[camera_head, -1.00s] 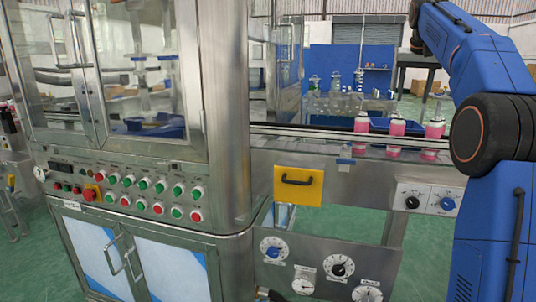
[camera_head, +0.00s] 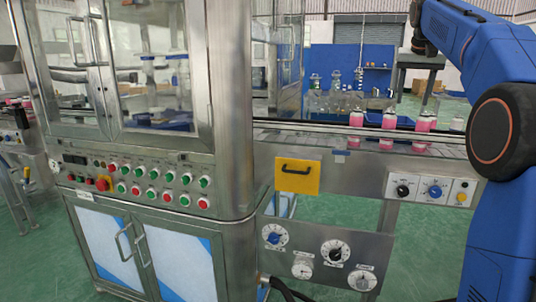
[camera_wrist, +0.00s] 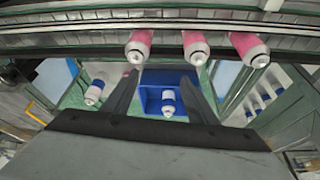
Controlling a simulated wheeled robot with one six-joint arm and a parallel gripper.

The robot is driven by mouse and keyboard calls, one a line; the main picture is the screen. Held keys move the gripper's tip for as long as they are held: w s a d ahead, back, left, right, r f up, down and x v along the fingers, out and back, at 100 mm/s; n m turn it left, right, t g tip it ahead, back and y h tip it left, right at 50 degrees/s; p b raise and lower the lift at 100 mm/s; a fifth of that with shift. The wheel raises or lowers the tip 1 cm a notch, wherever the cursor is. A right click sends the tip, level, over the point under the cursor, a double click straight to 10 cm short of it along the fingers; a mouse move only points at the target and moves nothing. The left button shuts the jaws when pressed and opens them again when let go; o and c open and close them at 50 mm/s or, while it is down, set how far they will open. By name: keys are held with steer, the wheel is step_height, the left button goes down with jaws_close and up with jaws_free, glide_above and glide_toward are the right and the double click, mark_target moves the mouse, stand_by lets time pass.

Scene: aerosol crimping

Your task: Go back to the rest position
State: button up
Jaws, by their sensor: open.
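My gripper (camera_wrist: 165,85) is in the wrist view, with its two dark fingers spread wide apart and nothing held between them. It is open. Behind the gap, a blue bin (camera_wrist: 185,82) shows with a white can with a blue band (camera_wrist: 168,103) in it. In the head view my blue arm rises on the right and bends over at the top. The gripper itself cannot be made out there.
Several pink cans (camera_head: 388,124) stand on the conveyor (camera_head: 300,138); they also show in the wrist view (camera_wrist: 195,48). A steel cabinet (camera_head: 232,110) with buttons stands left. Green floor shows beneath.

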steer(key=s+a+f+n, duration=0.1)
steer(key=s+a+f, duration=0.3)
steer(key=s, duration=0.4)
steer(key=s+a+f+n, duration=0.1)
steer(key=s+a+f, duration=0.3)
steer(key=s, duration=0.3)
steer(key=s+a+f+n, duration=0.1)
steer(key=s+a+f, duration=0.3)
steer(key=s, duration=0.4)
steer(key=s+a+f+n+y, duration=0.1)
steer(key=s+a+f, duration=0.1)
steer(key=s+f, duration=0.9)
steer(key=s+a+f+n, duration=0.1)
steer(key=s+a+f, duration=0.2)
steer(key=s+f, duration=0.8)
step_height(320, 180, down, 3)
steer(key=shift+s+a+f+t+y, duration=0.1)
steer(key=shift+s+a+t+y, duration=0.15)
steer(key=shift+a+t+y, duration=0.15)
